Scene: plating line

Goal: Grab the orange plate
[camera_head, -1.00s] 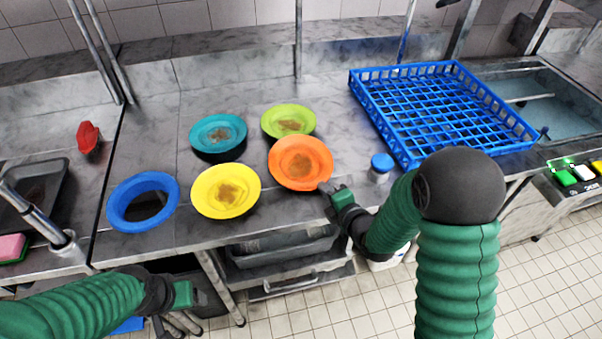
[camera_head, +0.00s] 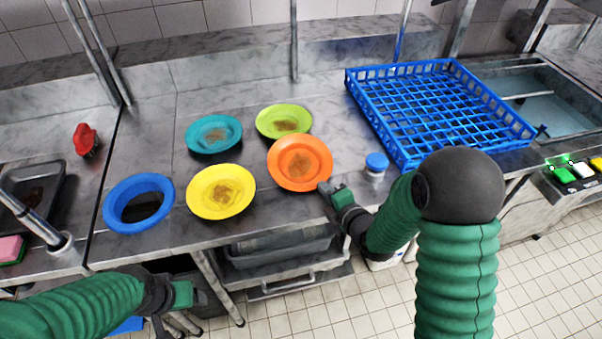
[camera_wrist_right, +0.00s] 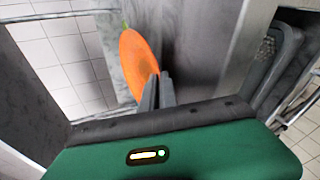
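The orange plate (camera_head: 300,157), with a brown smear in its middle, is over the steel counter near its front edge. My right gripper (camera_head: 325,187) is at its lower right rim. In the right wrist view the orange plate (camera_wrist_right: 138,62) shows nearly edge-on, its rim running between the two close grey fingers (camera_wrist_right: 157,88), which look shut on it. Whether the plate is clear of the counter is hard to tell. My left gripper (camera_head: 186,294) is low at the left, in front of the counter and away from the plates; its fingers do not show clearly.
A yellow plate (camera_head: 199,196), a green plate (camera_head: 262,123), a teal plate (camera_head: 194,139) and a blue ring-like dish (camera_head: 113,212) lie around on the counter (camera_head: 340,100). A blue rack (camera_head: 408,158) and a blue-capped jar (camera_head: 376,163) stand to the right. A sink (camera_head: 560,100) is beyond.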

